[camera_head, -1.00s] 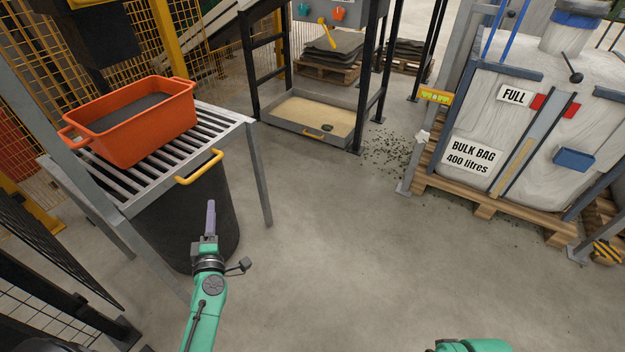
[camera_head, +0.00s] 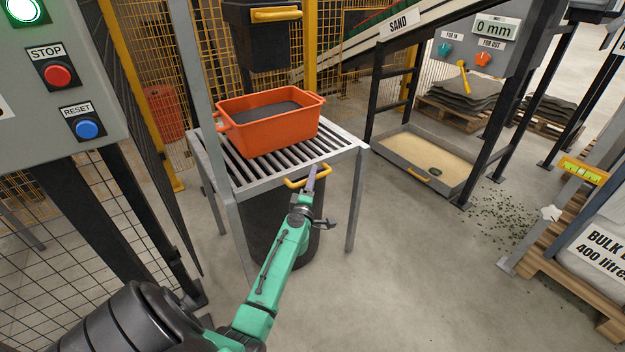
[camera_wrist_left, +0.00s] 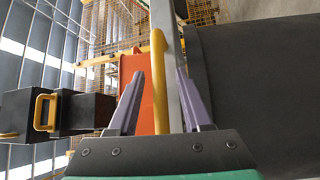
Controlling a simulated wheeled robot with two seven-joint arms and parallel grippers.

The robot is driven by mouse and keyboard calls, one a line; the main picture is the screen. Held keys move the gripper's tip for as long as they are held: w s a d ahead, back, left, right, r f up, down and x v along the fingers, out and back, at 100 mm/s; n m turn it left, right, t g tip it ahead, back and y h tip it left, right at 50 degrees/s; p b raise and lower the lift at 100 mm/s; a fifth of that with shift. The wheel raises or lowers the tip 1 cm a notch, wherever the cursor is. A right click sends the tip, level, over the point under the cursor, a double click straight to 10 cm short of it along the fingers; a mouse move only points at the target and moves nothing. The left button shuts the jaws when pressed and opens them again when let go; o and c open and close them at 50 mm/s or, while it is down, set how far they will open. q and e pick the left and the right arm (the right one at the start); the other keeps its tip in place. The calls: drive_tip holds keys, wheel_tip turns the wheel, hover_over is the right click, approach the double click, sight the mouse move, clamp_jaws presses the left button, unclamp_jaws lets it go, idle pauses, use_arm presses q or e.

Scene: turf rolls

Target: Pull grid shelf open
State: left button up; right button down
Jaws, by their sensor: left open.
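The grid shelf (camera_head: 243,173) is a grey slatted metal rack on legs, with a yellow handle (camera_head: 293,183) on its front edge. An orange tub (camera_head: 262,140) with dark material in it stands on the slats. My left gripper (camera_head: 312,172) is at the handle, at its right end in the head view. In the left wrist view the open purple fingers (camera_wrist_left: 158,85) stand on either side of the yellow handle (camera_wrist_left: 159,75), apart from it as far as I can tell. My right gripper is not in view.
A black bin (camera_head: 285,225) stands under the shelf. A control panel with a red stop button (camera_head: 58,75) is at the left. A sand tray (camera_head: 408,160) lies to the right.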

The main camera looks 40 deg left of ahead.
use_arm(q)
clamp_jaws()
drive_tip(key=shift+f, duration=0.1)
idle(1.3)
